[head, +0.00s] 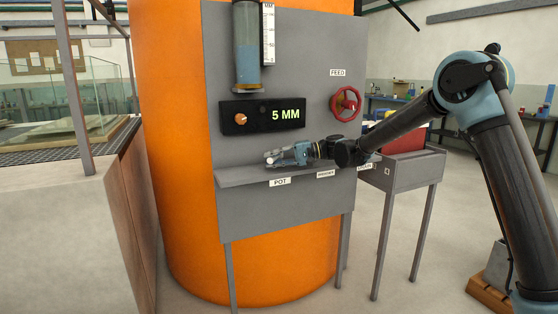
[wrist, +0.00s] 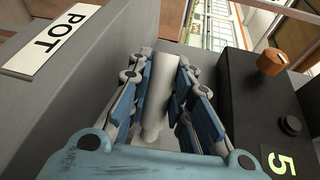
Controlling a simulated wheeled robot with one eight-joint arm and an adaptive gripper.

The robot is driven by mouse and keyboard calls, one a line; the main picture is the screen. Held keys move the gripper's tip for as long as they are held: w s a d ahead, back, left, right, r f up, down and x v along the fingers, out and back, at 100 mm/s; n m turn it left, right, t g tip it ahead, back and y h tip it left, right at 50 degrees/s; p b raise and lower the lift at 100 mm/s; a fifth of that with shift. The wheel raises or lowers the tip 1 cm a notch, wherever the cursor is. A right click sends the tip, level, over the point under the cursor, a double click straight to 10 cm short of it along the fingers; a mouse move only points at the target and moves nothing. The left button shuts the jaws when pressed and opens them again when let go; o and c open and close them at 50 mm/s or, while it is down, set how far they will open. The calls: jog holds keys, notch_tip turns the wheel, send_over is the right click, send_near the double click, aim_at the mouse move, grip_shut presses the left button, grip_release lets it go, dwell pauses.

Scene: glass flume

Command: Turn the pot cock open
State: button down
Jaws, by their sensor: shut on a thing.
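In the head view, my gripper (head: 272,158) is low over the grey ledge, just above the POT label (head: 280,182). In the wrist view, my gripper (wrist: 165,62) has its two blue-and-grey fingers on either side of a pale, rounded upright piece (wrist: 155,105), which I take to be the pot cock's handle. The fingers are shut on it. Its lower end and the cock's body are mostly hidden by the fingers and palm, so I cannot tell how far it is turned. The POT label (wrist: 50,45) also shows in the wrist view.
A black display box (head: 263,115) reading 5 MM, with an orange knob (head: 241,119), sits above my gripper. A clear gauge tube (head: 247,48) stands above it. A red FEED handwheel (head: 346,104) is at right. An orange tank (head: 172,150) stands behind the panel.

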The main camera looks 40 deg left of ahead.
jog(key=shift+w, duration=0.2)
jog(key=c, duration=1.4)
grip_release()
jog(key=shift+f, duration=0.1)
jog(key=shift+c, duration=0.2)
jog(key=shift+s, duration=0.1)
jog(key=v, duration=1.2)
